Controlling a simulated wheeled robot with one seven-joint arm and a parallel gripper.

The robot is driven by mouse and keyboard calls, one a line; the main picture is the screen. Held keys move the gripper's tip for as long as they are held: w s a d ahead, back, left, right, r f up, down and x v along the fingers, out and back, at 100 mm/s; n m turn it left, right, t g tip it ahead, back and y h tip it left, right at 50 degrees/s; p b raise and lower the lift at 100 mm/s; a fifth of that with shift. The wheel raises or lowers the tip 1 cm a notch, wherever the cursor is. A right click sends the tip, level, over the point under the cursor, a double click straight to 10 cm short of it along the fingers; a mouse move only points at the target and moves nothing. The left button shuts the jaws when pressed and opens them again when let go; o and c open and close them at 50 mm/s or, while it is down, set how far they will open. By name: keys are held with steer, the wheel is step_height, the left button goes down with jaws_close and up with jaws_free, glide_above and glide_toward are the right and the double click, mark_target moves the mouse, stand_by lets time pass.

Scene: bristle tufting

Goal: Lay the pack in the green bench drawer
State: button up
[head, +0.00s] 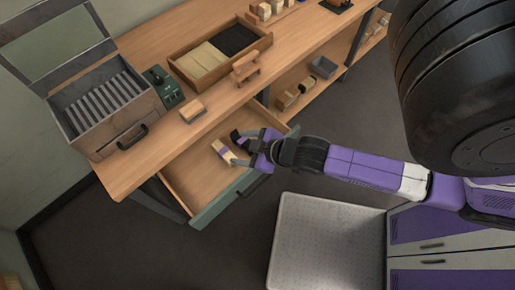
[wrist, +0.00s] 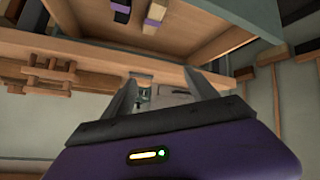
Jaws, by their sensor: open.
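The green-fronted bench drawer (head: 228,199) is pulled out from the bench. A cream pack with a dark band (head: 222,151) lies in it, left of my gripper. A dark, black-ended bundle (head: 237,136) shows close to the upper finger; its outline there is hard to separate from the gripper. The wrist view shows the cream pack with a purple band (wrist: 153,18) and the dark one (wrist: 121,11) side by side at the top, beyond the fingertips. My gripper (head: 241,150) is over the drawer near its front. Its fingers (wrist: 165,85) are apart with nothing between them.
The bench top (head: 150,170) holds a tray of cream and black bristles (head: 203,60), a wooden block (head: 192,111), a small wooden stand (head: 245,68) and a grey ribbed box (head: 104,102). A pale platform (head: 325,245) stands below right. The drawer's left part is clear.

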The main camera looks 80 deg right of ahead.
steer(key=s+a+r+t+y, duration=0.1)
steer(key=s+a+r+t, duration=0.1)
steer(key=s+a+r, duration=0.2)
steer(key=s+a+r+t+y, duration=0.2)
steer(key=s+a+r+t, duration=0.1)
steer(key=a+r, duration=0.8)
step_height(320, 180, up, 3)
steer(key=shift+s+a+r, duration=0.1)
steer(key=shift+s+a, duration=0.15)
steer(key=shift+s, duration=0.1)
